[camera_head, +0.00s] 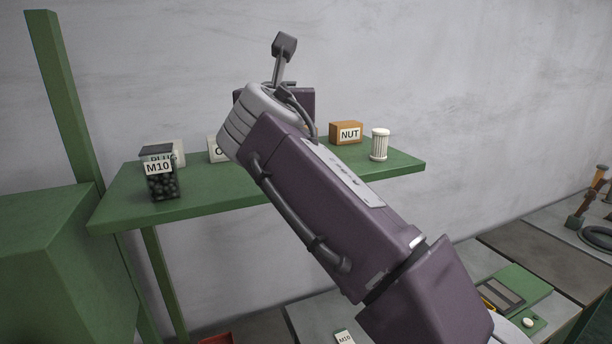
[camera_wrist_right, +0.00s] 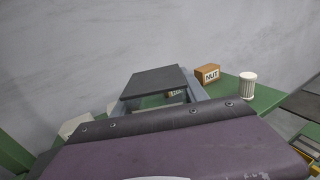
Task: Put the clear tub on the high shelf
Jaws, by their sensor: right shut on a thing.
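In the wrist view, a clear tub (camera_wrist_right: 152,83) with a flat dark lid sits between the grey fingers of my right gripper (camera_wrist_right: 160,98), which is shut on it. Green and part of a label show below the lid. In the head view my right arm reaches up across the shelf and hides its fingers and the held tub. The high shelf (camera_head: 225,195) is a green board near the wall. A see-through tub marked M10 (camera_head: 162,186), with dark contents, stands upright near its left end. My left gripper is not in view.
A PLUG box (camera_head: 178,152) stands behind the M10 tub, and a partly hidden white box (camera_head: 215,150) is right of it. An orange NUT box (camera_head: 346,132) and a white ribbed cylinder (camera_head: 380,145) stand at the shelf's right. A green post (camera_head: 65,105) rises at left.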

